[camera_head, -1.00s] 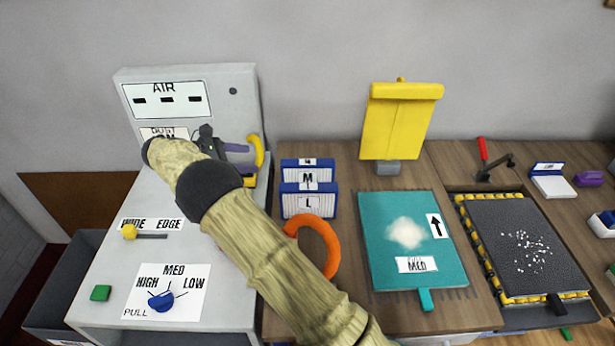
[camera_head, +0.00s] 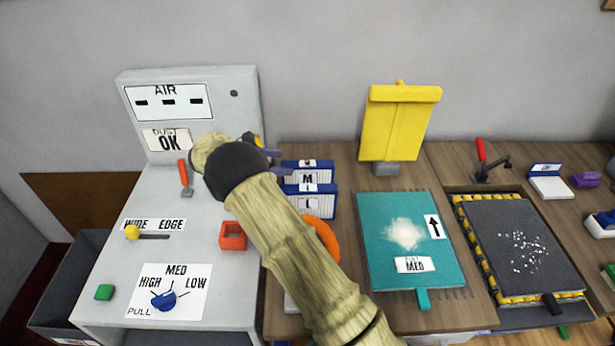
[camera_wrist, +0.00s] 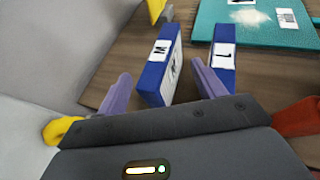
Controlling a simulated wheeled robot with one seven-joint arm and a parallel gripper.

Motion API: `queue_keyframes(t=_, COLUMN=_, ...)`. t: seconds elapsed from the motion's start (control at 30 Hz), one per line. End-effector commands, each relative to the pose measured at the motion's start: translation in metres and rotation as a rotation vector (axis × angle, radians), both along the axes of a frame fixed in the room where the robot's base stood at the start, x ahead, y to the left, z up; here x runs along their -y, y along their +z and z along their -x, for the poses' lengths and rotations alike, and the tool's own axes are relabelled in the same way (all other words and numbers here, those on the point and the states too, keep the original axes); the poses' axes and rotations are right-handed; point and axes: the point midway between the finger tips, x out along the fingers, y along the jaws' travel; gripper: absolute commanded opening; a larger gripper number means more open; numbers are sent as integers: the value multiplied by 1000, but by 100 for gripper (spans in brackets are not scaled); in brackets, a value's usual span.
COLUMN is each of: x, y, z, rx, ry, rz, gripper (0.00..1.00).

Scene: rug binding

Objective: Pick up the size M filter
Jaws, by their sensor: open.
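The size M filter (camera_head: 293,179) is a blue-framed block with a white pleated face marked M. It stands upright on the wooden bench just behind the similar size L filter (camera_head: 325,205). In the wrist view the M filter (camera_wrist: 154,82) lies between the two purple fingers of my gripper (camera_wrist: 161,69). The L filter (camera_wrist: 223,72) is outside the right finger, which sits in the gap between the filters. My gripper (camera_head: 279,162) is open at the left end of the M filter in the head view. Contact cannot be told.
An orange ring (camera_head: 326,238) is partly hidden behind my arm. A teal pad (camera_head: 380,265) and a yellow stand (camera_head: 385,140) are to the right.

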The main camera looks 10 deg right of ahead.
Motion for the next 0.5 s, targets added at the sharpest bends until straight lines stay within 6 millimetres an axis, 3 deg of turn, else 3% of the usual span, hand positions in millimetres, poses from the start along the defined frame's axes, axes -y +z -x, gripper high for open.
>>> queue_keyframes(t=0.17, x=19, y=-8, z=-4, rx=-1, ry=0, rz=0, gripper=69)
queue_keyframes(t=0.5, x=18, y=-9, z=-4, rx=0, ry=4, rz=0, gripper=69)
